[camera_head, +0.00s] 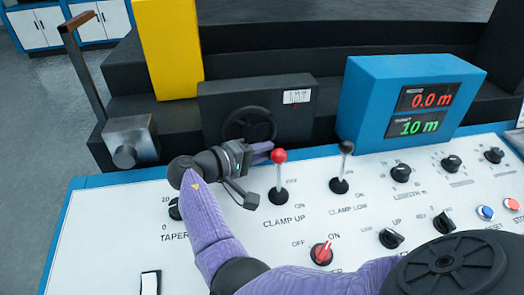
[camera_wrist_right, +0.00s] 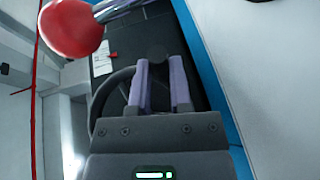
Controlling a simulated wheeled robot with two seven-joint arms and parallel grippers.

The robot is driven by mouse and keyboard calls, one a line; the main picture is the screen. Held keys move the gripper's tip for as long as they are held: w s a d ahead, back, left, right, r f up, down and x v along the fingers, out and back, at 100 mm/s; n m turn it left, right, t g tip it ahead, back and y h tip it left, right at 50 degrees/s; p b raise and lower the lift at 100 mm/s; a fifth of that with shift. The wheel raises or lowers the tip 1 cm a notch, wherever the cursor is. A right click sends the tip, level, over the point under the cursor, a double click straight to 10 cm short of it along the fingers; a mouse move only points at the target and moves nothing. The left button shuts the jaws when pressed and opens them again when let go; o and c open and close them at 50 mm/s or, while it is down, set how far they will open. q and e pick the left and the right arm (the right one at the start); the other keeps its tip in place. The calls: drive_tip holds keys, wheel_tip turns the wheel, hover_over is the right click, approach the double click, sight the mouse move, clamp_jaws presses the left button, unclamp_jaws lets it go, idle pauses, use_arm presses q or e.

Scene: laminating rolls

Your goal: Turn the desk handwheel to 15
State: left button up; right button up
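The desk handwheel (camera_head: 248,123) is a black wheel on the front of a dark box behind the control desk. A small white scale plate (camera_head: 297,97) sits on that box, too small to read. My right gripper (camera_head: 268,152) is at the wheel's lower right, its purple fingers apart. In the right wrist view the handwheel (camera_wrist_right: 113,92) lies behind the fingers, and a dark knob (camera_wrist_right: 157,53) shows in line with the gap between the fingertips. I cannot tell whether the fingers press on it. My left gripper is not in view.
The red-ball lever (camera_head: 279,157) stands close right of my right gripper, with a black-ball lever (camera_head: 345,148) beyond. A blue display box (camera_head: 370,97) reads 0.0 m and 10 m. Knobs and buttons cover the desk's right side. A grey box with a crank (camera_head: 127,135) stands at left.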

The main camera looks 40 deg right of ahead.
clamp_jaws()
drive_tip(key=shift+w+a+r+m+y+p, duration=0.15)
drive_tip(key=shift+a+m+y+p, duration=0.15)
drive_tip(key=shift+y+p, duration=0.4)
drive_tip(key=y+p, duration=0.2)
drive_tip(key=a+m+t+y+p, duration=0.1)
drive_tip(key=p, duration=0.2)
drive_tip(key=w+t+y+p, duration=0.1)
drive_tip(key=y+p, duration=0.1)
drive_tip(key=p, duration=0.1)
drive_tip(key=shift+a+m+y, duration=0.3)
drive_tip(key=shift+a, duration=0.05)
drive_tip(key=shift+a+f+t+y+p, duration=0.1)
drive_tip(key=shift+f+t+y+p, duration=0.15)
drive_tip(key=shift+p, duration=0.25)
drive_tip(key=shift+w, duration=0.1)
